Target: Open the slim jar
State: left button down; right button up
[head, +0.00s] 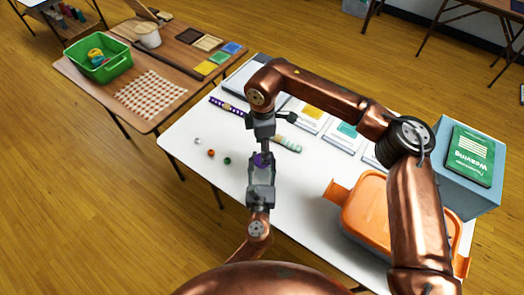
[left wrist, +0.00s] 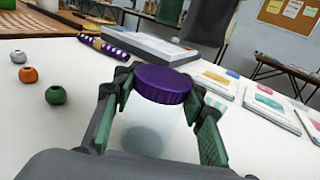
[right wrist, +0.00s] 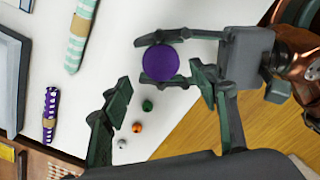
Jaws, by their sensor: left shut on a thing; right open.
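The slim jar (left wrist: 146,130) has a pale translucent body and a ridged purple lid (left wrist: 163,82). It stands upright in my left gripper (left wrist: 160,125), whose fingers are shut on its body from both sides. The lid also shows in the head view (head: 260,158) and from above in the right wrist view (right wrist: 160,62). My right gripper (right wrist: 165,105) is open above the lid, its fingers apart and not touching it. In the head view my right gripper (head: 264,145) points down at the jar. Whether the jar's base touches the table is hidden.
A white bead (left wrist: 18,57), an orange bead (left wrist: 28,75) and a green bead (left wrist: 55,95) lie on the white table (head: 190,125). A purple dotted roll (right wrist: 50,115) and a striped roll (right wrist: 80,35) lie behind. An orange bin (head: 365,210) and blue box (head: 475,195) occupy the right side.

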notch_tip(320, 180, up, 2)
jog(key=shift+s+r, duration=0.1)
jog(key=shift+r, duration=0.1)
jog(key=shift+f, duration=3.95)
jog(key=shift+c, duration=0.3)
jog(key=c, duration=1.1)
jog(key=o, duration=1.2)
jog(key=shift+o, duration=0.2)
jog(key=shift+r, duration=0.15)
jog(key=shift+r, duration=2.2)
pick_arm(q)
jog(key=c, duration=1.1)
grip_release()
jog(key=shift+c, duration=0.2)
